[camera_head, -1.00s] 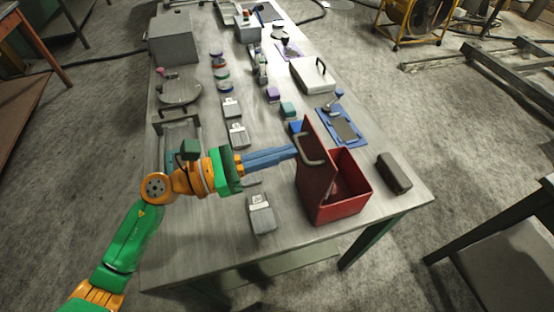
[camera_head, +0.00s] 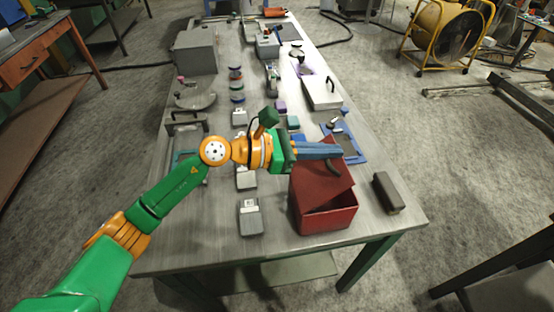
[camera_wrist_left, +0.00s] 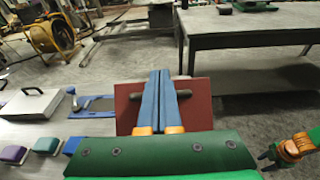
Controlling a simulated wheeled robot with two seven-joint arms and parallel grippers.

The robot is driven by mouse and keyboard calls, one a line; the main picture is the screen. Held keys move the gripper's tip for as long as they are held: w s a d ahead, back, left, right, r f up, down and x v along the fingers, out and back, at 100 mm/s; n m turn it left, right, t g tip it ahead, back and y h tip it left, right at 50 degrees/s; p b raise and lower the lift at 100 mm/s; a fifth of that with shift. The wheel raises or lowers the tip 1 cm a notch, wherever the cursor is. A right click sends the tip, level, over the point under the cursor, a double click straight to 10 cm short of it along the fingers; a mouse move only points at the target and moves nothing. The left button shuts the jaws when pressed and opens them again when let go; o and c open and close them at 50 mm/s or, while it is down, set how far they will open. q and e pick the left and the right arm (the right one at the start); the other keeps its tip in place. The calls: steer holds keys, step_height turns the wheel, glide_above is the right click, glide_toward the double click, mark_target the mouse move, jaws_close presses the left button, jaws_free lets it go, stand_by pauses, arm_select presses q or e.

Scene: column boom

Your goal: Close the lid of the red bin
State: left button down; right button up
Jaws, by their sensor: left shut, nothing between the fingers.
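The red bin (camera_head: 328,219) stands near the front right of the table. Its red lid (camera_head: 322,184) is tilted partway over the opening, and a gap at the front still shows the inside. A dark handle sits on the lid. My left gripper (camera_head: 338,151) is shut and empty, with its blue fingers at the raised upper edge of the lid. In the left wrist view the shut fingers (camera_wrist_left: 158,75) lie across the lid (camera_wrist_left: 200,103), hiding its middle. I cannot tell whether they touch it.
A dark grey block (camera_head: 388,192) lies right of the bin. A grey box with a label (camera_head: 250,217) stands to its left. A blue tray (camera_head: 347,140) and a white case (camera_head: 322,93) are behind it. The table's front strip is clear.

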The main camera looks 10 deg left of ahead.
mark_target(337, 159)
arm_select(q)
steer(key=shift+w+d+f, duration=0.15)
steer(key=shift+d+f, duration=0.15)
steer(key=shift+d, duration=0.15)
steer(key=shift+w+d+f+b, duration=0.3)
steer(key=shift+d+f+b, duration=0.45)
steer(key=shift+d+f, duration=0.1)
steer(key=shift+a, duration=0.1)
steer(key=shift+f, duration=0.1)
steer(key=shift+w+d+f+b, duration=0.35)
steer(key=shift+d+f+b, duration=0.5)
steer(key=shift+b, duration=0.55)
stand_by(1.4)
